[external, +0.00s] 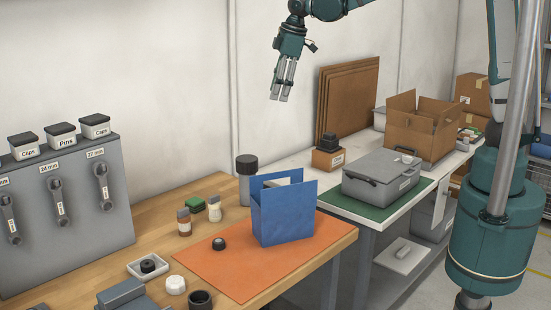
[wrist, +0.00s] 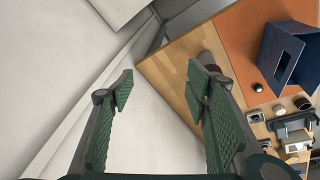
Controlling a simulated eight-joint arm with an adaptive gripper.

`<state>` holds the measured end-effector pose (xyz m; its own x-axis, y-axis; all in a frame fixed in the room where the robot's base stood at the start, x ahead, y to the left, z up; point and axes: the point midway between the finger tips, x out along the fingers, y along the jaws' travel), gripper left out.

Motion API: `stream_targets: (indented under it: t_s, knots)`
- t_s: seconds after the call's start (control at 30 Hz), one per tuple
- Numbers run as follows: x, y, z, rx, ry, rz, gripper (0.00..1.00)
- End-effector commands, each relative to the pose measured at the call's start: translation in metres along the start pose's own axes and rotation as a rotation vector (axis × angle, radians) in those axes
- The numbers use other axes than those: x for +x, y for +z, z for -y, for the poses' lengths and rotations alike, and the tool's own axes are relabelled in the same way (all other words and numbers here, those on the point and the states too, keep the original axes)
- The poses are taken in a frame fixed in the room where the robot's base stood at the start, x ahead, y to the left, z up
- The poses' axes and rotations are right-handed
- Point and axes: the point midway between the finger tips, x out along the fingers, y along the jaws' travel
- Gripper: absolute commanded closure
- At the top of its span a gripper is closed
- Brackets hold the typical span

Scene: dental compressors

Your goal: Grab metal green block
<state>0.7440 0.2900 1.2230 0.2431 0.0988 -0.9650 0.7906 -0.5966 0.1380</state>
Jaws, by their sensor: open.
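A small green block (external: 193,204) lies on the wooden bench in the external view, beside two small bottles and left of the blue box. I cannot make it out in the wrist view. My gripper (external: 280,97) hangs high in the air, pointing down, above and to the right of the block in the picture, far from it. In the wrist view my gripper (wrist: 162,82) has its two green-padded fingers wide apart, with nothing between them.
A blue box (external: 283,212) stands on an orange mat (external: 205,268). A dark-capped cylinder (external: 247,180) stands behind it. A brown-red bottle (external: 184,222) and a pale bottle (external: 215,208) stand close to the block. A grey case (external: 382,180) sits on the far bench.

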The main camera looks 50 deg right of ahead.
Motion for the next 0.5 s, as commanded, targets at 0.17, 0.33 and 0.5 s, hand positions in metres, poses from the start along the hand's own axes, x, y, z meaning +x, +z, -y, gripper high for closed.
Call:
stream_targets:
  t_s: [0.17,0.33,0.5]
  knots:
    - [0.025,-0.035,0.009,-0.073,-0.022,0.019,0.52]
    - [0.049,-0.066,0.019,-0.144,-0.043,0.037,0.52]
    - [0.075,-0.095,0.032,-0.214,-0.063,0.054,0.52]
